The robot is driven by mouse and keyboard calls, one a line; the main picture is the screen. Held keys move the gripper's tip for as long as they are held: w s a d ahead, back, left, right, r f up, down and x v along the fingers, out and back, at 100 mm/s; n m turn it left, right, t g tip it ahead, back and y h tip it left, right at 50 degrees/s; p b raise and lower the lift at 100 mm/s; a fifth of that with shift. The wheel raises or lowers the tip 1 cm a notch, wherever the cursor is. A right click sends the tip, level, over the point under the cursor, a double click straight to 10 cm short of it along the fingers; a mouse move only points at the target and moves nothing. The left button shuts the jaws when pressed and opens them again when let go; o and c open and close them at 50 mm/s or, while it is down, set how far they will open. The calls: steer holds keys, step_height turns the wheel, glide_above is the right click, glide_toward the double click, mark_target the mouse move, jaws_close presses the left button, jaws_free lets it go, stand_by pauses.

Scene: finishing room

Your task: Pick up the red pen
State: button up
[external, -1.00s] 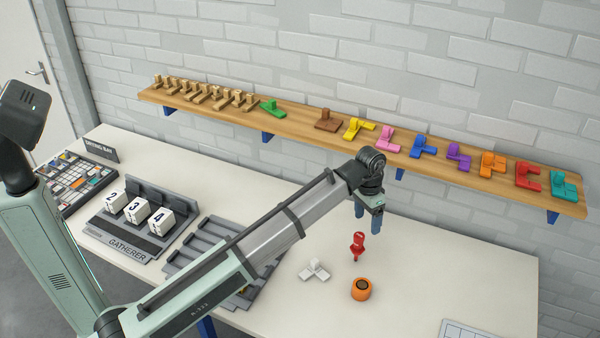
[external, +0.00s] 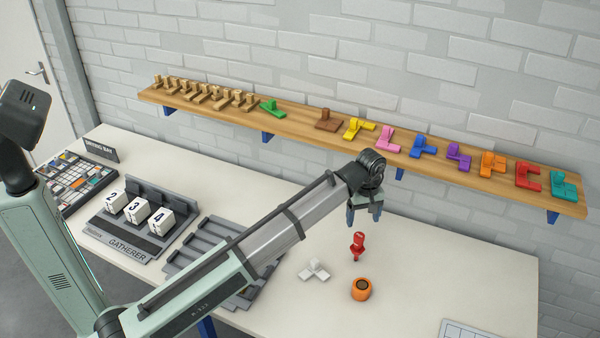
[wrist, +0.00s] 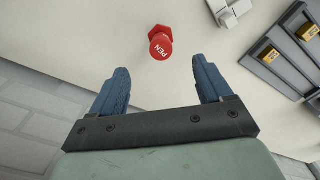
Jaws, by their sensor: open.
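An orange cup-like holder (external: 361,289) stands in front of the pen, and a white block piece (external: 315,270) lies to its left. A grey slotted rack (external: 211,248) is further left. A wooden shelf (external: 300,121) with coloured pieces runs behind. Table right of the pen is clear.

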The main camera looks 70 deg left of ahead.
mark_target(358, 243)
step_height(358, 243, down, 8)
steer(key=shift+r, duration=0.2)
steer(key=shift+a+f, duration=0.15)
steer(key=shift+f, duration=1.2)
steer(key=shift+a+f, duration=0.15)
steer(key=shift+f, duration=1.2)
steer(key=shift+c, duration=0.4)
steer(key=c, duration=1.1)
